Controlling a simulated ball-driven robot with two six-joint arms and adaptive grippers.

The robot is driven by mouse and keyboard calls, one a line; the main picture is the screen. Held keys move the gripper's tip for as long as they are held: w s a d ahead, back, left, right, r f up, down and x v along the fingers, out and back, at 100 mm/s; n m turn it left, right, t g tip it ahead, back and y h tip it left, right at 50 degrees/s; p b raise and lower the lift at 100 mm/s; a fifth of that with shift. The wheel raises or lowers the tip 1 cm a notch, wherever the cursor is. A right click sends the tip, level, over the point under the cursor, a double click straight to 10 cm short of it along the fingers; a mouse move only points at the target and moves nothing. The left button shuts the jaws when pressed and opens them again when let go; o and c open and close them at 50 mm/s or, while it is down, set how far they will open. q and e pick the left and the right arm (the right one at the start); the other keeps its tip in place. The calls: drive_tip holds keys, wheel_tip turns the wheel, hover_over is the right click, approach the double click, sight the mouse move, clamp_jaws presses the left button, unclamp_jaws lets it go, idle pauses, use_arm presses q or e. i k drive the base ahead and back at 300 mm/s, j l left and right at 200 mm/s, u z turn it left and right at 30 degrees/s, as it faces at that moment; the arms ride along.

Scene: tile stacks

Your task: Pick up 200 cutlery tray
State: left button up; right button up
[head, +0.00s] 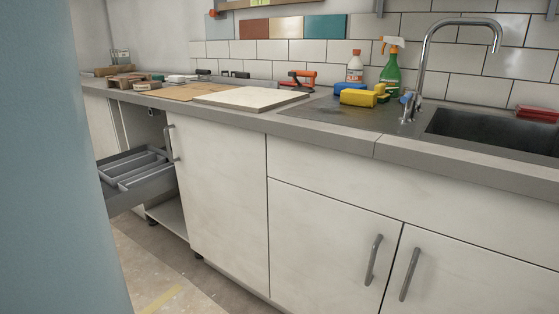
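A grey cutlery tray (138,167) with long compartments sits in a pulled-out dark grey drawer (150,192) at the left of the head view. The drawer stands out from an open cabinet below the counter. The tray's left part is hidden behind a large pale blue upright surface. Its visible compartments look empty. Neither of my grippers shows in the view.
The counter (330,122) runs across with a sink (490,130), tap, green spray bottle (389,72), sponges and boards on it. Cabinet doors with handles (373,260) are closed. The pale blue surface (50,160) blocks the left. Some floor (165,270) shows clear.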

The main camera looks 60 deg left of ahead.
sight(132, 166)
drive_tip(key=k+j+u, duration=0.15)
drive_tip(key=j+u, duration=0.25)
drive_tip(key=j, duration=0.25)
drive_tip(key=j+u, duration=0.35)
drive_tip(key=j, duration=0.35)
drive_tip(key=j+u, duration=0.4)
drive_tip(key=j, duration=0.85)
drive_tip(key=i+j+u, duration=0.1)
drive_tip(key=j, duration=0.45)
drive_tip(key=i+j, duration=0.1)
drive_tip(key=j, duration=0.45)
drive_tip(key=j+u, duration=0.1)
drive_tip(key=j, duration=0.4)
drive_tip(key=i+j, duration=0.15)
drive_tip(key=j, duration=0.4)
drive_tip(key=i+j, duration=0.1)
drive_tip(key=j, duration=0.45)
drive_tip(key=u, duration=0.05)
